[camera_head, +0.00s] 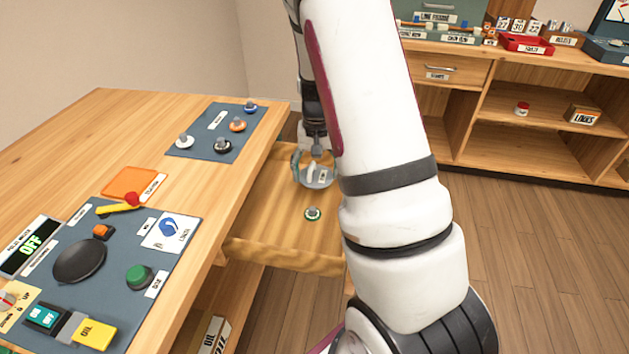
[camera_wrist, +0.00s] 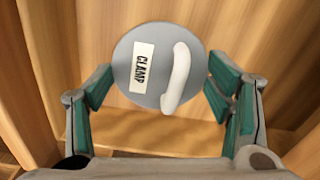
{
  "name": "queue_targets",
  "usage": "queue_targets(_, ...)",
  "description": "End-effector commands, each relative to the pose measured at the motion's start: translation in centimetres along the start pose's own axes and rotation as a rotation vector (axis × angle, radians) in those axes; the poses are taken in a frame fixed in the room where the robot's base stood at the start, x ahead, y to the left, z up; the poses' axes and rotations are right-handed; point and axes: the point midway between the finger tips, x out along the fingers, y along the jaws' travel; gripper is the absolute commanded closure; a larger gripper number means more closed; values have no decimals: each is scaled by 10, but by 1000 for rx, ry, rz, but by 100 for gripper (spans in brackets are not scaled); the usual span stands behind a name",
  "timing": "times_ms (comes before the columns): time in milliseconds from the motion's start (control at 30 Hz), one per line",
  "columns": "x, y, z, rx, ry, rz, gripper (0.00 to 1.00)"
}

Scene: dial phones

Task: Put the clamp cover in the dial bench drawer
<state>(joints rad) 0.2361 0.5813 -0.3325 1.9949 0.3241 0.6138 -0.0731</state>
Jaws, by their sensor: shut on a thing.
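The clamp cover (camera_wrist: 153,85) is a round grey disc with a white CLAMP label and a curved white handle. It also shows small in the head view (camera_head: 318,182). My gripper (camera_wrist: 160,92) is shut on it, with its green finger pads at the left and right of the disc. In the head view my gripper (camera_head: 313,165) is over the back of the open dial bench drawer (camera_head: 265,222), a wooden tray pulled out from the bench's right side. Whether the cover touches the drawer floor I cannot tell. My arm hides the drawer's right part.
A small green and white round piece (camera_head: 313,214) lies in the drawer nearer the front. The wooden bench (camera_head: 90,125) carries blue panels with knobs and buttons. Shelves (camera_head: 520,140) stand at the back right. The floor (camera_head: 545,240) on the right is clear.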

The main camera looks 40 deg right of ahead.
Motion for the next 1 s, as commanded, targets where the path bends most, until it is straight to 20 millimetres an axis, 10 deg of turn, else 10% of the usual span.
queue_targets(567, 32, 0, 0, 0, -1, 0, 55)
queue_targets(600, 33, 0, 0, 0, -1, 1, 25)
queue_targets(700, 32, 0, 0, 0, -1, 1, 7)
queue_targets(1000, 32, 0, 0, 0, -1, 0, 7)
